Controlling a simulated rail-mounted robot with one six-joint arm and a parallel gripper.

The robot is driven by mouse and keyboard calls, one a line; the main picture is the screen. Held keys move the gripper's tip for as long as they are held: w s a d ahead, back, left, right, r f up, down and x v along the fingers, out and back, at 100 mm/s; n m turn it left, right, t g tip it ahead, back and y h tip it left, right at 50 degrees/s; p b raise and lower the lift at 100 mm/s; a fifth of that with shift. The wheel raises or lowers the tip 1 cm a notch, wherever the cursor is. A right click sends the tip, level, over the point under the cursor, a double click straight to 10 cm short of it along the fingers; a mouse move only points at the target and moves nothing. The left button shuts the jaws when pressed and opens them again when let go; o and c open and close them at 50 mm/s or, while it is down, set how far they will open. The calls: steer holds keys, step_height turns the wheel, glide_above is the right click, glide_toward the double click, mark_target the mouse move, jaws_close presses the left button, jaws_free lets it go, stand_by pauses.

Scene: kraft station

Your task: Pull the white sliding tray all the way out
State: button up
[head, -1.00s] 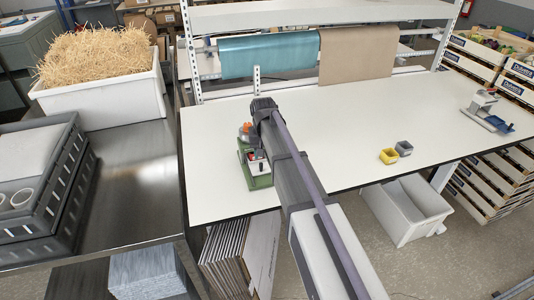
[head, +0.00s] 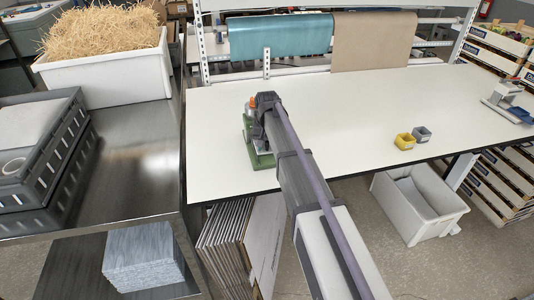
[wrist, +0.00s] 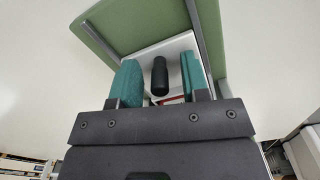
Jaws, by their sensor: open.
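The green-based device (head: 264,160) stands near the left front edge of the white bench. My arm covers much of it in the head view. In the wrist view its green base (wrist: 112,20) frames a white tray-like part (wrist: 176,42), with a black knob-shaped handle (wrist: 160,75) on it. My gripper (wrist: 159,76) is open, with one teal finger on each side of the handle. Gaps show between the handle and both fingers. In the head view my fingertips are hidden behind the wrist. I cannot tell how far out the white tray is.
A blue roll (head: 280,38) and a brown roll (head: 374,42) hang behind. The bench between is clear. A metal table (head: 130,150) stands at the left.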

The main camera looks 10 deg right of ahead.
steer(key=shift+r, duration=0.1)
jaws_close()
stand_by(0.4)
steer(key=s, duration=1)
steer(key=shift+s+d, duration=0.15)
steer(key=shift+s, duration=0.1)
steer(key=shift+c, duration=0.8)
jaws_free()
steer(key=shift+s, duration=0.1)
steer(key=shift+o, duration=0.8)
